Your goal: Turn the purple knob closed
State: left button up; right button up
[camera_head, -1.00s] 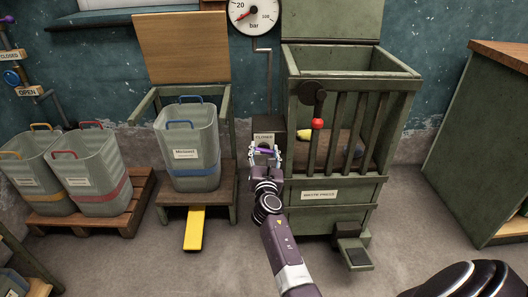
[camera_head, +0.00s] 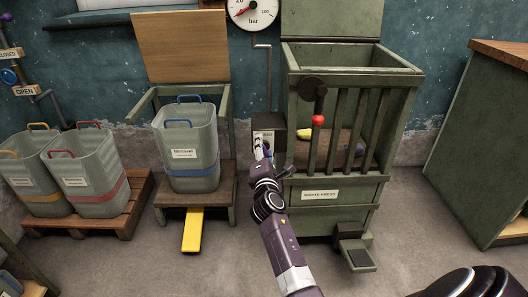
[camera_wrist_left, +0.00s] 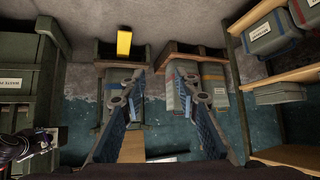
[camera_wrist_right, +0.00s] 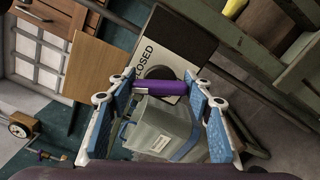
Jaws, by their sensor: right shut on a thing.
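The purple knob (camera_wrist_right: 158,87) is a bar on a dark box (camera_head: 268,122) beside the waste press. In the right wrist view it lies across the picture between my right gripper's (camera_wrist_right: 160,92) blue-padded fingers, which are shut on it. A pale plate marked CLOSED (camera_wrist_right: 152,52) sits behind the knob, its lettering running steeply to the bar. In the head view my right gripper (camera_head: 263,150) is at the front of the box and mostly hides the knob. My left gripper (camera_wrist_left: 160,83) is open and empty in the left wrist view.
The green waste press (camera_head: 345,195) with a red-knobbed lever (camera_head: 318,121) stands close to the right of my right gripper. A grey bin (camera_head: 190,150) on a stand with a yellow pedal (camera_head: 194,229) stands to the left. The floor in front is clear.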

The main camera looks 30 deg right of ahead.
jog(key=m+b, duration=0.1)
jog(key=m, duration=0.3)
jog(key=shift+f, duration=0.15)
pick_arm(q)
jog(key=w+d+r+t+h, duration=0.1)
jog(key=w+d+r+t, duration=0.1)
jog(key=w+r+t, duration=0.2)
jog(key=shift+w+d+r, duration=0.2)
jog(key=shift+w+r, duration=0.45)
jog(key=shift+r, duration=1)
pick_arm(e)
jog(key=shift+m, duration=0.6)
jog(key=o, duration=1.2)
jog(key=shift+c, duration=0.2)
jog(key=shift+s, duration=0.1)
jog(key=v, duration=0.7)
jog(key=shift+a, duration=0.15)
jog(key=shift+s, duration=0.15)
